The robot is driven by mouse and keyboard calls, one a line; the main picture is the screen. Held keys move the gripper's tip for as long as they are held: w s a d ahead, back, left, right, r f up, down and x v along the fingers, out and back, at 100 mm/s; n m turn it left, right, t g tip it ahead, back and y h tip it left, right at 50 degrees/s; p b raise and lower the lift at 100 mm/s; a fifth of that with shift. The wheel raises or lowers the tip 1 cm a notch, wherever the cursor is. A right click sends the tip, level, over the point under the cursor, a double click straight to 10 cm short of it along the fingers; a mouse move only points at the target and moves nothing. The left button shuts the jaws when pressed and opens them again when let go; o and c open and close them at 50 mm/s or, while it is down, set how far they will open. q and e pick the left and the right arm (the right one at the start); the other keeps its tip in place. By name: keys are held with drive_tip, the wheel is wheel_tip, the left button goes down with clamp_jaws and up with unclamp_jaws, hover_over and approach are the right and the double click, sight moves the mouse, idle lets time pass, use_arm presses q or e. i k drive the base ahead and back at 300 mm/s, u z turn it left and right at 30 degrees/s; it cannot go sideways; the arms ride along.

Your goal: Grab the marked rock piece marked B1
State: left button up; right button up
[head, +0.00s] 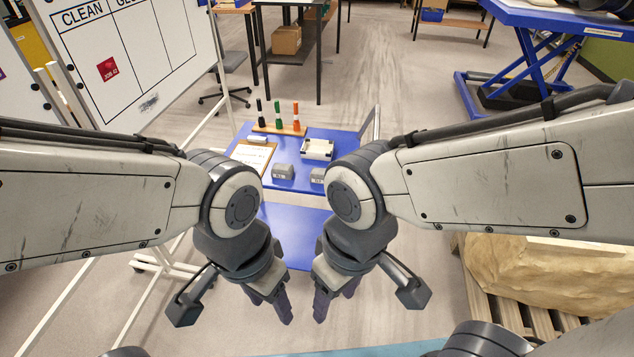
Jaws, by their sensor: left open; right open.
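Two small grey rock pieces with pale labels sit on the upper blue shelf of a cart. The left rock piece (283,172) shows in full. The right rock piece (317,175) is partly hidden by my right arm. The label marks are too small to read, so I cannot tell which is B1. My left gripper (270,303) and my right gripper (335,300) are open and empty. Both point down in front of the cart, nearer to me than the rocks and apart from them.
The blue cart (295,235) also holds a clipboard (252,154), a white tray (318,149) and a rack of markers (278,128). A whiteboard (130,50) stands at left. A large tan rock (550,275) lies on a pallet at right.

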sight(283, 170)
drive_tip(key=z, duration=0.05)
drive_tip(key=k, duration=0.3)
drive_tip(key=u, duration=0.9)
drive_tip(key=i, duration=1.75)
drive_tip(key=z, duration=0.3)
